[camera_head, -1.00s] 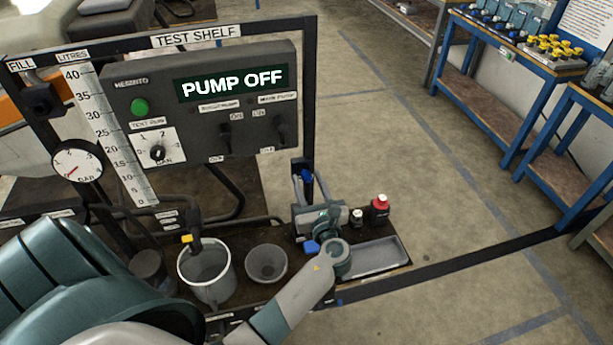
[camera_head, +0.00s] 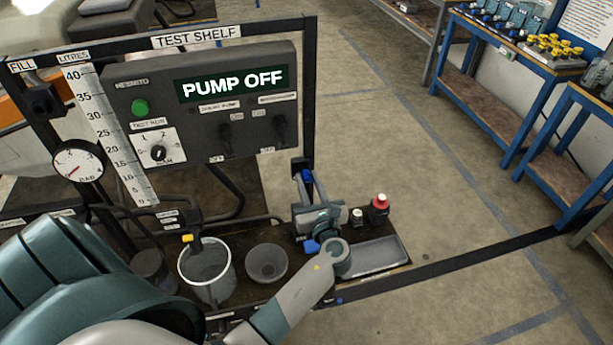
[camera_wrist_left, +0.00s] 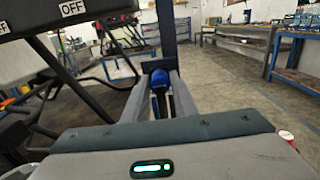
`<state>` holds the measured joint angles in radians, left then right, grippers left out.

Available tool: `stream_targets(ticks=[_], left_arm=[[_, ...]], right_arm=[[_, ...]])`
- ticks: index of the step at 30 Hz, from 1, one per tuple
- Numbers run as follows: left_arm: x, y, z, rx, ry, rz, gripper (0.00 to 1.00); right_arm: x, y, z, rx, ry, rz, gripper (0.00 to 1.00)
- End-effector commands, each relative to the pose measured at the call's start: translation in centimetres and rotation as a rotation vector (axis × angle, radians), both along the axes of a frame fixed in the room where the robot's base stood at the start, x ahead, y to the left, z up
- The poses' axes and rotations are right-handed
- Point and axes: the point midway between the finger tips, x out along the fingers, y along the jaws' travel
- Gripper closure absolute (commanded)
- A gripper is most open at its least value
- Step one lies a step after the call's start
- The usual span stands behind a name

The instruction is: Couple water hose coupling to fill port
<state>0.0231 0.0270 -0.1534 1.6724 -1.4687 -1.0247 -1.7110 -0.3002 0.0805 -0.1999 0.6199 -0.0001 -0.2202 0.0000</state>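My left gripper (camera_head: 305,179) reaches out at the foot of the rack's right post, its body level and pointing away from me. A blue coupling (camera_wrist_left: 158,78) sits between its fingertips, with a black part below it between the fingers. I cannot tell whether the fingers press on it or only stand around it. The coupling's blue also shows in the head view (camera_head: 307,176). A black fitting (camera_head: 41,101) under the FILL label at the far left looks like the fill port, well away from the gripper. My right gripper is not in view.
The control panel (camera_head: 205,112) reads PUMP OFF. A round gauge (camera_head: 78,165) hangs left. Floor to the right is clear.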

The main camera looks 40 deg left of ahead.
Motion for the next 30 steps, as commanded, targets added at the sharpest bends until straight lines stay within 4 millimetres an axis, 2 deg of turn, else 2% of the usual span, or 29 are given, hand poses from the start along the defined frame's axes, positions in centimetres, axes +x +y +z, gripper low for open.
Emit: stream_targets(ticks=[1, 3, 30], left_arm=[[0.0, 0.0, 0.0, 0.0, 0.0, 0.0, 0.88], [0.0, 0.0, 0.0, 0.0, 0.0, 0.0, 1.0], [-1.4, -1.7, 0.0, 0.0, 0.0, 0.0, 1.0]], right_arm=[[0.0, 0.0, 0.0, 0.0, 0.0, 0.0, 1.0], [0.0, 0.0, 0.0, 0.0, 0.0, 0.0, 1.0], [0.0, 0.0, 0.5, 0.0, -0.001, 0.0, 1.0]])
